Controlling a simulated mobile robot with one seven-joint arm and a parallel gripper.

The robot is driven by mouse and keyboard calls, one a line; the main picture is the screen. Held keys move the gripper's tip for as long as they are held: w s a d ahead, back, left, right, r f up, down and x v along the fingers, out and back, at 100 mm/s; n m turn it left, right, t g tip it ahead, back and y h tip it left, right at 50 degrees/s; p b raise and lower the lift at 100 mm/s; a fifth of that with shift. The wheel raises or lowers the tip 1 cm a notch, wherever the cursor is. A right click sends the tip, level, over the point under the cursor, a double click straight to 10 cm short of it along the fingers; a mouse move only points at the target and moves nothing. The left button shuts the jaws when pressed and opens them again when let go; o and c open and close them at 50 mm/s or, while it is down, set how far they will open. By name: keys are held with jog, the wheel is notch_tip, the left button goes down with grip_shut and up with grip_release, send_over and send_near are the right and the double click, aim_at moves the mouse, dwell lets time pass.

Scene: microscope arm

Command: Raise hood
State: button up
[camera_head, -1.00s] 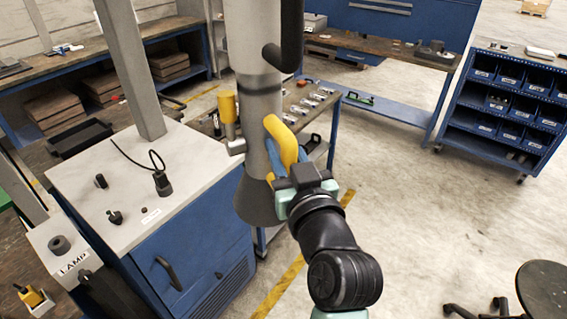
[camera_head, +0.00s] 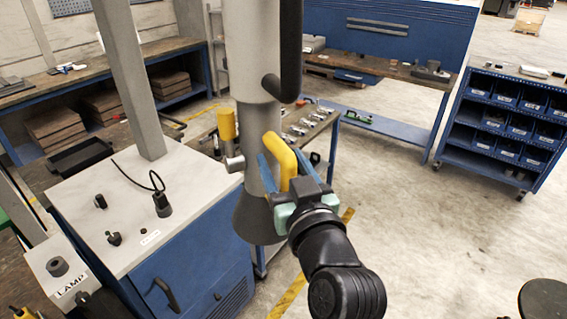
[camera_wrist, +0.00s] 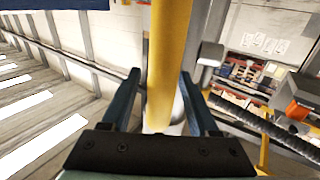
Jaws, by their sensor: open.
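The hood is a grey vertical tube ending in a dark flared cone (camera_head: 258,217) in the head view. A yellow loop handle (camera_head: 281,152) stands out from its right side. In the wrist view the handle (camera_wrist: 168,60) runs as a yellow bar up the middle. My gripper (camera_head: 280,166) is at the handle, with its blue fingers open on either side of it. Contact cannot be told.
A yellow cylinder (camera_head: 227,124) and a grey knob (camera_head: 234,163) project left of the tube. A blue cabinet with a pale top (camera_head: 120,210) stands at left. Open floor (camera_head: 410,230) lies to the right.

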jog(key=shift+s+f, duration=0.1)
jog(key=shift+s+d+f, duration=0.1)
jog(key=shift+s+d, duration=0.05)
jog(key=shift+s, duration=0.1)
jog(key=b+v, duration=0.5)
jog(key=v, duration=0.7)
jog(key=shift+s+r+b, duration=0.2)
jog(key=shift+r+b, duration=0.05)
jog(key=shift+b, duration=0.1)
